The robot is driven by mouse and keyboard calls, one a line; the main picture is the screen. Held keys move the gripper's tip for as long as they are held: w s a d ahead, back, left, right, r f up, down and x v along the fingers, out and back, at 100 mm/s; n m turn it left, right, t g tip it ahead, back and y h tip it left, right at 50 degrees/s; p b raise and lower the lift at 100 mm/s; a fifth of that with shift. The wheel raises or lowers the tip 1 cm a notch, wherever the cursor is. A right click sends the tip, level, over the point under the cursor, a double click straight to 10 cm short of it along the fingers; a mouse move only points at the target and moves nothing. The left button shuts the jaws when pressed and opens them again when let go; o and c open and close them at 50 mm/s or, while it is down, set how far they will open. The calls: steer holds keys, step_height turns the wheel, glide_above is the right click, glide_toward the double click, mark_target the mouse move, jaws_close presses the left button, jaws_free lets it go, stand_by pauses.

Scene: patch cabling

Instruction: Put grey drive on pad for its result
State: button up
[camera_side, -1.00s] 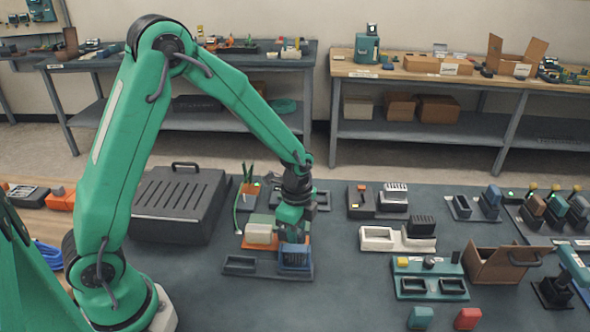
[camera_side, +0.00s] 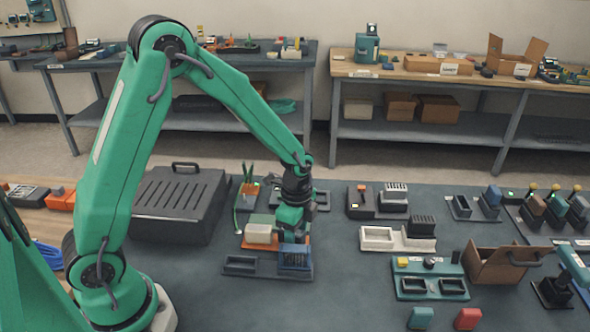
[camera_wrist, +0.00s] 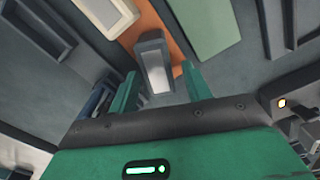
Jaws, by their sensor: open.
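My gripper (camera_side: 295,232) is over the orange plate (camera_side: 268,240) on the dark work mat. The wrist view shows its two green fingers (camera_wrist: 160,85) spread apart. A grey block (camera_wrist: 152,52), likely the grey drive, lies just beyond and between the fingertips, over the orange strip (camera_wrist: 155,20). I cannot tell whether the fingers touch it. In the side view my gripper hides it. A cream block (camera_side: 258,233) is beside it on the plate. A blue slatted block (camera_side: 295,257) sits in the dark two-bay tray (camera_side: 240,262) in front. I cannot tell which surface is the pad.
A large dark ribbed case (camera_side: 180,200) stands left of my gripper. A white tray (camera_side: 378,238), a teal tray (camera_side: 412,287) and an open brown box (camera_side: 500,262) stand to the right. Teal (camera_side: 420,318) and red (camera_side: 467,318) blocks are at the front. The mat between is clear.

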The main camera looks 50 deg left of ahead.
step_height(320, 180, up, 12)
stand_by(0.6)
steer(key=shift+r, duration=0.1)
stand_by(0.4)
steer(key=s+a+r+n+t, duration=0.1)
steer(key=s+r+n+t, duration=0.1)
steer(key=s+r+n, duration=0.3)
steer(key=s+a+r+n+t, duration=0.2)
steer(key=s+r+n, duration=0.3)
steer(key=s+n, duration=0.3)
steer(key=shift+s+r+n+t, duration=0.35)
steer(key=shift+s+t, duration=0.45)
steer(key=shift+s, duration=1.4)
